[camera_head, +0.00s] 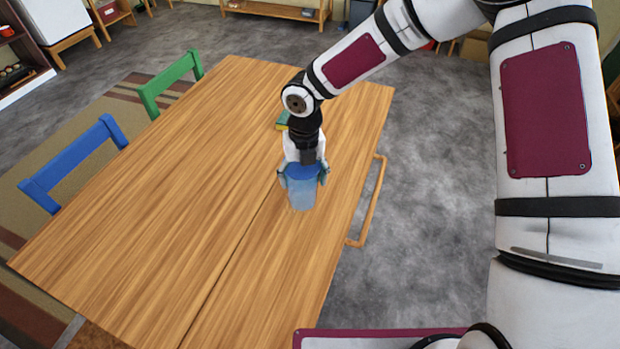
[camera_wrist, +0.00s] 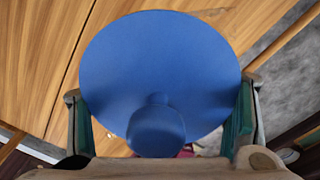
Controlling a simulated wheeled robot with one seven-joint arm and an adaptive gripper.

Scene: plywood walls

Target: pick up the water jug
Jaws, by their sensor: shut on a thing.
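The water jug (camera_head: 303,196) is a light blue, see-through vessel with a darker blue lid. It stands upright at the right part of the wooden table (camera_head: 190,190); I cannot tell whether its base touches the top. My gripper (camera_head: 303,174) comes down from above, with a finger on each side of the jug near its lid, shut on it. In the wrist view the round blue lid (camera_wrist: 160,65) with its knob fills the middle, between the two green-padded fingers. The jug's body is hidden below the lid there.
A green and yellow object (camera_head: 282,121) lies on the table behind my gripper. A green chair (camera_head: 170,82) and a blue chair (camera_head: 75,165) stand along the left edge. A wooden chair frame (camera_head: 372,205) is at the right edge. The left and front tabletop is clear.

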